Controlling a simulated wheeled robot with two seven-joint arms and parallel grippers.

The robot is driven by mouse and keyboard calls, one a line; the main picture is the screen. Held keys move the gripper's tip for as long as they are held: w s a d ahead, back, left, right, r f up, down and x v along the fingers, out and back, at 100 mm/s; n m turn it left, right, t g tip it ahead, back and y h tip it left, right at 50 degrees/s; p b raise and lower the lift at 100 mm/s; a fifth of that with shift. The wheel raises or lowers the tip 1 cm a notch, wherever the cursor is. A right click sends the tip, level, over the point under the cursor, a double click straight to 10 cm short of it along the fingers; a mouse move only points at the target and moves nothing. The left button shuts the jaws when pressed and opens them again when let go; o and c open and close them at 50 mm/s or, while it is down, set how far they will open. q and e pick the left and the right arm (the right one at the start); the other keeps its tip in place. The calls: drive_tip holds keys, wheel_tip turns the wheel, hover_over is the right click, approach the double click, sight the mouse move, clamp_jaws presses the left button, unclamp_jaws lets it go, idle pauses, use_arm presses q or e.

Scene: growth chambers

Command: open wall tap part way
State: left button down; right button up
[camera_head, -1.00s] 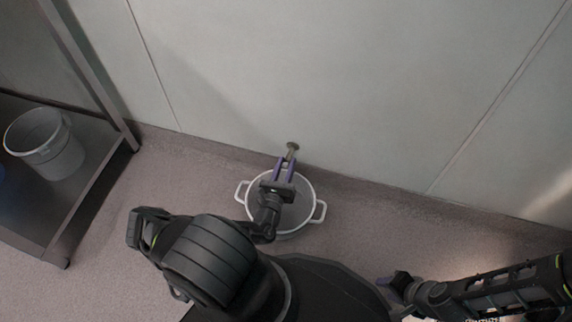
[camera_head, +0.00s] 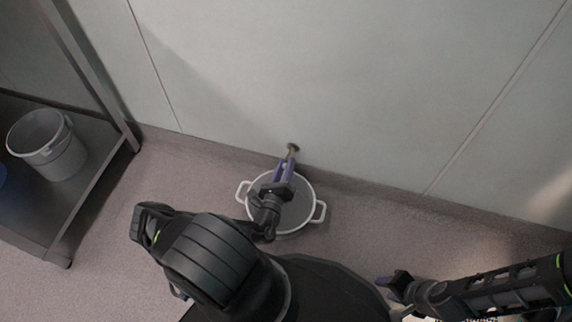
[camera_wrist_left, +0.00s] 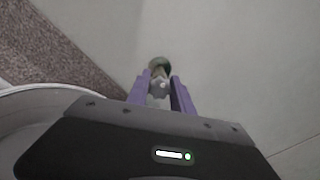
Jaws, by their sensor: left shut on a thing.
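The left gripper's fingertips (camera_wrist_left: 160,82) sit on either side of a greyish knob-like part. My right gripper (camera_head: 388,282) is at the lower right, away from the tap; its finger opening is too small to tell.
A white pot (camera_head: 310,212) with two side handles stands on the floor under my left gripper. A metal shelf unit (camera_head: 95,190) at the left holds a grey bucket (camera_head: 50,150). The floor to the right of the pot is clear.

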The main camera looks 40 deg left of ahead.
use_arm(q)
drive_tip(key=n, duration=0.3)
drive_tip(key=shift+f+n, duration=0.1)
drive_tip(key=shift+n, duration=0.3)
drive_tip(key=n, duration=0.4)
drive_tip(key=shift+b, duration=0.3)
drive_tip(key=c, duration=1.1)
unclamp_jaws()
drive_tip(key=shift+s, duration=0.1)
